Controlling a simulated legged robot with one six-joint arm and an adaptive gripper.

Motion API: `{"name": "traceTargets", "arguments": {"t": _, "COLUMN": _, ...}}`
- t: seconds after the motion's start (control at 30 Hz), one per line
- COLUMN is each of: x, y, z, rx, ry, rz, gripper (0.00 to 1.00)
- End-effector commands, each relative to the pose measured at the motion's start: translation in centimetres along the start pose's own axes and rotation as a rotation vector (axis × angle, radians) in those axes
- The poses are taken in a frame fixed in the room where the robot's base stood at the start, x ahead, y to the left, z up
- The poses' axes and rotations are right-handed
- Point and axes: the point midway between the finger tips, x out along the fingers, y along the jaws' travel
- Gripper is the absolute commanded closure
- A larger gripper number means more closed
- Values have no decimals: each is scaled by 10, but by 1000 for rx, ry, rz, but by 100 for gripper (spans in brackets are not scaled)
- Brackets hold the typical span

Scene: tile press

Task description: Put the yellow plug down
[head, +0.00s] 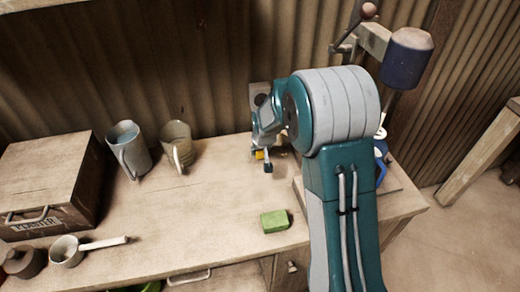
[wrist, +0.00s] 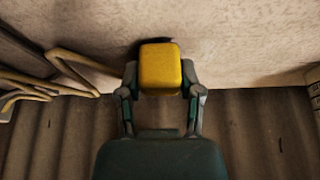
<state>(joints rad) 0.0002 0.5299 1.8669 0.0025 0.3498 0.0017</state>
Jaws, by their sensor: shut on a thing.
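The yellow plug (wrist: 160,68) is a small block with rounded edges, held between the two fingers of my gripper (wrist: 160,88) in the wrist view. In the head view, a bit of the yellow plug (head: 259,155) shows below my gripper (head: 262,162), close over the bench top towards its back. My gripper is shut on the plug. A dark shadow lies by the plug's far edge in the wrist view; I cannot tell if the plug touches the bench.
The wooden bench (head: 200,220) has a green block (head: 275,221) in front of my gripper. Two mugs (head: 129,150) (head: 177,145), a wooden box (head: 50,185) and a ladle (head: 75,248) stand to the left. A corrugated wall (head: 200,60) rises behind. My arm hides the bench's right part.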

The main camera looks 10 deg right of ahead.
Motion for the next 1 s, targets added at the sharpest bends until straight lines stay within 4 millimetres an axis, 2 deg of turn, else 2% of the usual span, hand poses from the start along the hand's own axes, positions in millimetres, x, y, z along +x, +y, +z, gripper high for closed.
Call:
{"name": "traceTargets", "arguments": {"t": 0.3, "x": 8, "y": 0, "z": 3, "rx": 0, "ry": 0, "rz": 0, "gripper": 100}}
{"name": "traceTargets", "arguments": {"t": 0.33, "x": 7, "y": 0, "z": 3, "rx": 0, "ry": 0, "rz": 0, "gripper": 44}}
{"name": "traceTargets", "arguments": {"t": 0.4, "x": 7, "y": 0, "z": 3, "rx": 0, "ry": 0, "rz": 0, "gripper": 18}}
{"name": "traceTargets", "arguments": {"t": 0.83, "x": 4, "y": 0, "z": 2, "rx": 0, "ry": 1, "rz": 0, "gripper": 18}}
{"name": "traceTargets", "arguments": {"t": 1.0, "x": -18, "y": 0, "z": -3, "rx": 0, "ry": 4, "rz": 0, "gripper": 18}}
